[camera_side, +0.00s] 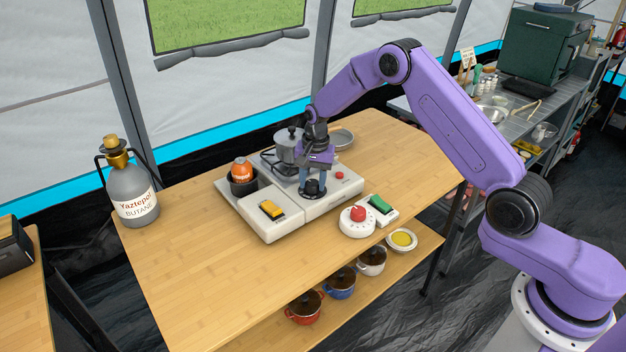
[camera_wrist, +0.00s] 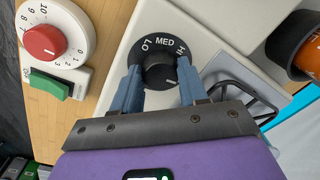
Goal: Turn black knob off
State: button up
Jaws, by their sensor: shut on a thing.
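The black knob (camera_wrist: 160,70) sits on a round black dial marked LO, MED and HI, on the white stove panel. In the wrist view its white pointer line points to the lower right, on the HI side. My gripper (camera_wrist: 158,84) has its two blue fingers on either side of the knob, shut on it. In the side view my gripper (camera_side: 313,182) reaches straight down to the knob (camera_side: 312,189) at the front of the white stove (camera_side: 270,230). The fingertips partly cover the dial there.
A white timer with a red knob (camera_side: 357,213) and a green switch (camera_side: 380,204) stand right of the stove. A yellow switch (camera_side: 271,209), an orange-topped item (camera_side: 241,170) and a metal pot (camera_side: 289,146) are around it. A butane bottle (camera_side: 133,190) stands left.

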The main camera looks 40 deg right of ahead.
aim_at(316, 184)
jog(key=shift+m, duration=0.6)
jog(key=o, duration=1.1)
jog(key=shift+c, duration=0.2)
notch_tip(316, 184, up, 17)
jog(key=shift+s+d+r, duration=0.2)
jog(key=shift+s+d, duration=0.05)
jog(key=shift+s, duration=0.15)
